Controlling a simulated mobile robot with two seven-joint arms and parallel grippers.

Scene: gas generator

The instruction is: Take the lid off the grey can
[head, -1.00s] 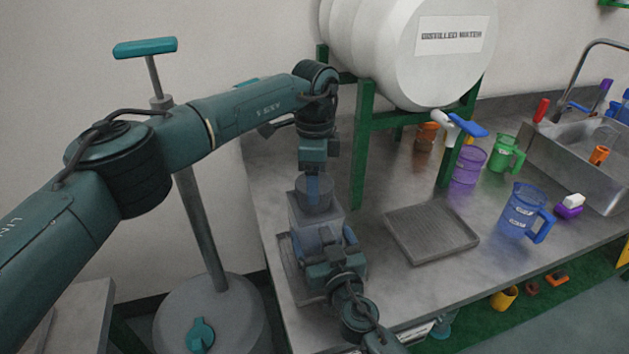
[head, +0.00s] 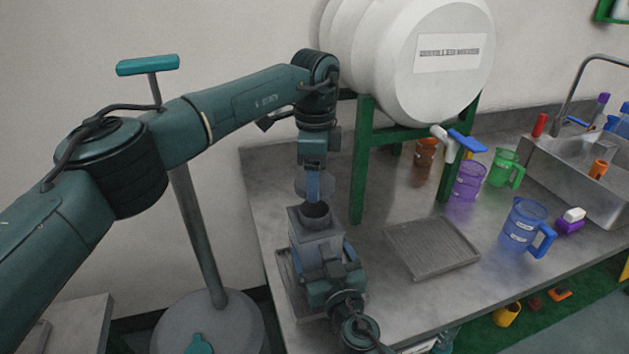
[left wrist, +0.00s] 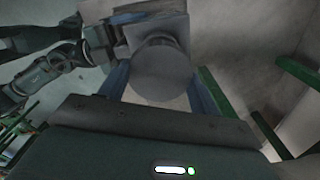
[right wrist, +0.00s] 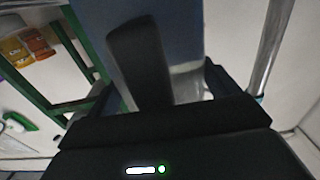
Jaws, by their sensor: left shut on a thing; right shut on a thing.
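The grey can (head: 318,250) stands upright at the left end of the bench, and its round mouth is open and dark. The round grey lid (head: 302,186) is just above the mouth, apart from it. My left gripper (head: 313,180) points down and is shut on the lid. In the left wrist view the lid (left wrist: 162,72) fills the space between the fingers. My right gripper (head: 336,262) is shut on the can from the front side and hides part of it. In the right wrist view a blue-grey surface and a dark upright piece (right wrist: 140,65) are close up, partly blurred.
A grey tray (head: 432,247) lies right of the can. A green stand (head: 359,170) carries a white water barrel (head: 385,60) behind it. A blue jug (head: 522,225) and a sink (head: 580,170) are farther right. A pump-like device (head: 195,230) stands left of the bench.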

